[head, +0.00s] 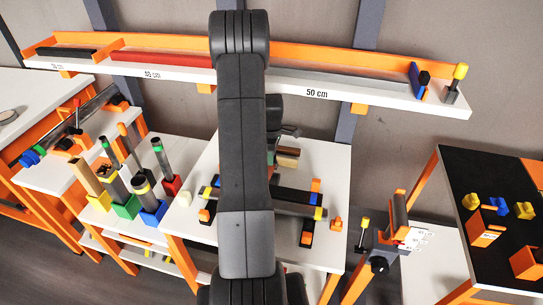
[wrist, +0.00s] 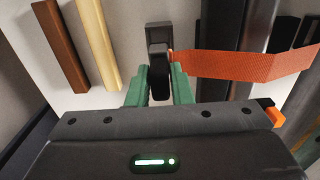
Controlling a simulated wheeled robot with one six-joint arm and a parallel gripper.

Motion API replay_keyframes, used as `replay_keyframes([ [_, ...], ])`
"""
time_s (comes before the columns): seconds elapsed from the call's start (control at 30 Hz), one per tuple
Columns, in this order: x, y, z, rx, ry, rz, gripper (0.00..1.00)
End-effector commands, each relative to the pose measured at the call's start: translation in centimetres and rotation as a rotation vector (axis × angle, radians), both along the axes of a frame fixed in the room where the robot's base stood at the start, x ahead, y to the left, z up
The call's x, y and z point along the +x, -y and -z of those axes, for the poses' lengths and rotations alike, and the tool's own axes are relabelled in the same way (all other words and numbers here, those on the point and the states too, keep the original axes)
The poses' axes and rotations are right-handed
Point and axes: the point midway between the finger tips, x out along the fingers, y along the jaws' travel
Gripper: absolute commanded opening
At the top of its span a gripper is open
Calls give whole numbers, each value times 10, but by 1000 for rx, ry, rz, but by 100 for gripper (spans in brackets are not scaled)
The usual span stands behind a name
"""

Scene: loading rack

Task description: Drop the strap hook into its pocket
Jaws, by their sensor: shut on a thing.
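In the wrist view, my gripper (wrist: 159,88) has its green fingers shut on the black strap hook (wrist: 159,72). An orange strap (wrist: 240,66) runs from beside the hook to the right edge. A dark grey bracket-like piece (wrist: 158,32) shows directly beyond the hook. It may be the pocket, but I cannot tell whether the hook touches it or is inside it. In the head view my own arm hides the fingers, the hook and the strap.
A brown strip (wrist: 62,45) and a pale yellow strip (wrist: 98,42) lie left of my gripper. Dark bars (wrist: 238,32) stand to the right. In the head view, a long shelf (head: 380,94) crosses behind the white table (head: 335,160). Upright tools in coloured holders (head: 125,207) stand left.

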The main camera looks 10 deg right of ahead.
Motion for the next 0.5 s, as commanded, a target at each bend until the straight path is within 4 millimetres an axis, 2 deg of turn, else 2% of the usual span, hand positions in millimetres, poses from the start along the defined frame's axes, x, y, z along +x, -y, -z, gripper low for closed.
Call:
replay_keyframes([
  [0.5, 0, 0, 33, 0, -1, 0, 0],
])
